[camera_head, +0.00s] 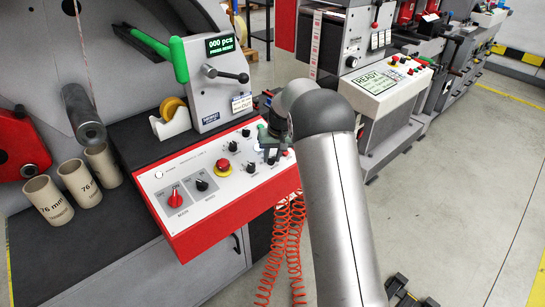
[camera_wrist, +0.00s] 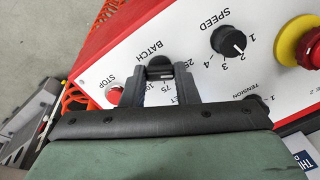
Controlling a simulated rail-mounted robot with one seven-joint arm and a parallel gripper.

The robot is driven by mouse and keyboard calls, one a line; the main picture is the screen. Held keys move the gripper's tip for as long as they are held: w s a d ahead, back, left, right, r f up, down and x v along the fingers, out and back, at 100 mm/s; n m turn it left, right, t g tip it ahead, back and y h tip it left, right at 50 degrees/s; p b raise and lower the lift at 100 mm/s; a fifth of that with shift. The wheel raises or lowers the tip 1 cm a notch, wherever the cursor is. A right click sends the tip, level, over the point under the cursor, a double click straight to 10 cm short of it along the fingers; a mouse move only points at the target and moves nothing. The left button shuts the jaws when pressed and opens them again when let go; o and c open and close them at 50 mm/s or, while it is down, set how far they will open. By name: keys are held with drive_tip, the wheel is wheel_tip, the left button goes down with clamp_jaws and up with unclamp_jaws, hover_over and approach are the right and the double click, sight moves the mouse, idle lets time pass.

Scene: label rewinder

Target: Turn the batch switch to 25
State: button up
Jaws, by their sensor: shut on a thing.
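The batch switch (camera_wrist: 160,68) is a black rotary knob under the printed word BATCH, with 25, 75 and other partly covered numbers on its far side. My gripper (camera_wrist: 159,80) is shut on this knob, one dark finger on each side. Which number the knob points at cannot be told, as the fingers cover part of it.
In the wrist view the black speed knob (camera_wrist: 228,41), the tension knob (camera_wrist: 257,104), the red stop button (camera_wrist: 114,95) and the emergency stop (camera_wrist: 293,40) are nearby. In the head view, a red main switch (camera_head: 175,200) is at the panel's left, and coiled red hoses (camera_head: 287,235) hang below.

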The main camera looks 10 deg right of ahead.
drive_tip(key=shift+o, duration=0.2)
drive_tip(key=o, duration=1)
drive_tip(key=shift+c, duration=0.2)
wheel_tip(320, 180, up, 17)
drive_tip(key=s+d+b, duration=0.1)
drive_tip(key=s+d, duration=0.1)
drive_tip(key=shift+s+d, duration=0.15)
drive_tip(key=shift+s, duration=0.1)
drive_tip(key=shift+r, duration=0.1)
drive_tip(key=s+a+f, duration=0.1)
drive_tip(key=s+f, duration=0.2)
drive_tip(key=s, duration=1)
drive_tip(key=s+a+f+h, duration=0.1)
drive_tip(key=s+f, duration=0.2)
drive_tip(key=s, duration=1)
drive_tip(key=s+a+f+g, duration=0.1)
drive_tip(key=s+f, duration=0.2)
drive_tip(key=s, duration=1.1)
drive_tip(key=shift+a, duration=0.2)
